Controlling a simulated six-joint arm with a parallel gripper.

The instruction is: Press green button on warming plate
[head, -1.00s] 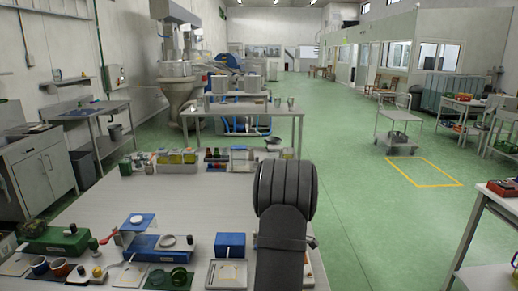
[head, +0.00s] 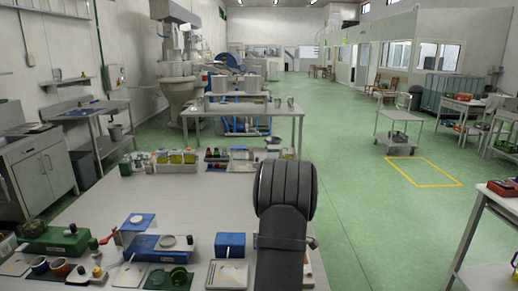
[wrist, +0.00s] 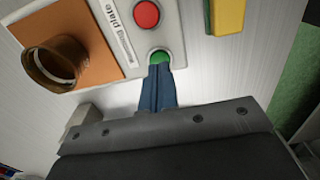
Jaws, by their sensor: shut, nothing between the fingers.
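The warming plate (wrist: 115,62) shows in the wrist view as a pale housing with a printed label and an orange-brown top surface (wrist: 88,25). Its green button (wrist: 159,56) sits near the housing's lower edge, with a red button (wrist: 146,14) above it. My gripper (wrist: 158,69) is shut and empty. Its blue fingertips cover the lower rim of the green button; I cannot tell whether they touch or press it. In the head view my arm hides the gripper, and I cannot make out the warming plate there.
A brown cup (wrist: 55,64) stands on the orange-brown surface. A yellow and green block (wrist: 229,14) lies right of the plate. In the head view, a blue device (head: 160,246), a green device (head: 55,241) and a blue box (head: 230,245) stand left of my arm. The bench's middle (head: 180,195) is clear.

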